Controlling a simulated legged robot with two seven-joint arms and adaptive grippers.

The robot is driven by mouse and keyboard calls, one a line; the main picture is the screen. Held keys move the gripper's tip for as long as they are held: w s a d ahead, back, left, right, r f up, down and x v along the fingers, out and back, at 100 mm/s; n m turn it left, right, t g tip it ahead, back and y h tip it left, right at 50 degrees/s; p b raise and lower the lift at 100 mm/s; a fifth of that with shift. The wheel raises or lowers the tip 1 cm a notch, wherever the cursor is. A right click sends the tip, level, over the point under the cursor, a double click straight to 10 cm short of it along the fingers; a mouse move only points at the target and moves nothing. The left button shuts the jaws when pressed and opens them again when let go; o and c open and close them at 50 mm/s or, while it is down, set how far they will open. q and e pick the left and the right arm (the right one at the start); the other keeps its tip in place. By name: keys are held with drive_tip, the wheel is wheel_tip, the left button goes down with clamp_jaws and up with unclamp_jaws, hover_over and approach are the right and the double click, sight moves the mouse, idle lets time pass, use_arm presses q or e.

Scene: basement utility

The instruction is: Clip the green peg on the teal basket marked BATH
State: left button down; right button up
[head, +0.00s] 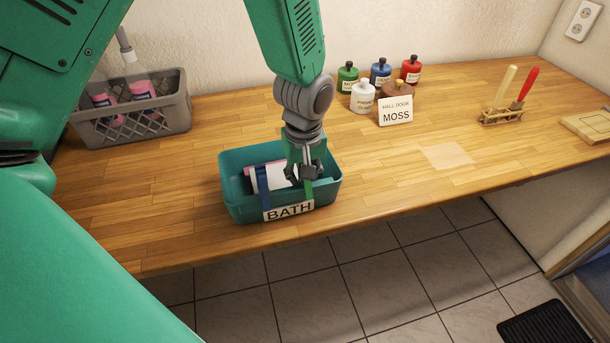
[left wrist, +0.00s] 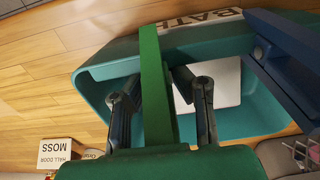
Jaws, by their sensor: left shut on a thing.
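The teal basket (head: 233,205) stands on the wooden worktop near its front edge, with a white BATH label (head: 289,211) on its front. My left gripper (head: 305,174) reaches down over the basket's front right part and is shut on the green peg (head: 308,190). The peg stands at the front rim, right of a blue peg (head: 263,190). In the left wrist view, the green peg (left wrist: 154,85) crosses the rim of the teal basket (left wrist: 105,66) beside the label. I cannot tell whether its jaws grip the wall. My right gripper is out of view.
A white and pink item (head: 268,174) lies in the basket. A grey crate (head: 145,122) with bottles stands back left. Several bottles (head: 362,97) and a MOSS sign (head: 396,111) stand behind right. A wooden rack (head: 502,116) is farther right. Worktop between is clear.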

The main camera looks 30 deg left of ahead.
use_arm(q)
drive_tip(key=shift+s+f, duration=0.3)
drive_tip(key=shift+f, duration=0.05)
drive_tip(key=c, duration=1.4)
unclamp_jaws()
drive_tip(key=shift+o, duration=0.2)
drive_tip(key=r, duration=1.2)
drive_tip(key=shift+w+d+r, duration=0.15)
drive_tip(key=shift+d, duration=0.15)
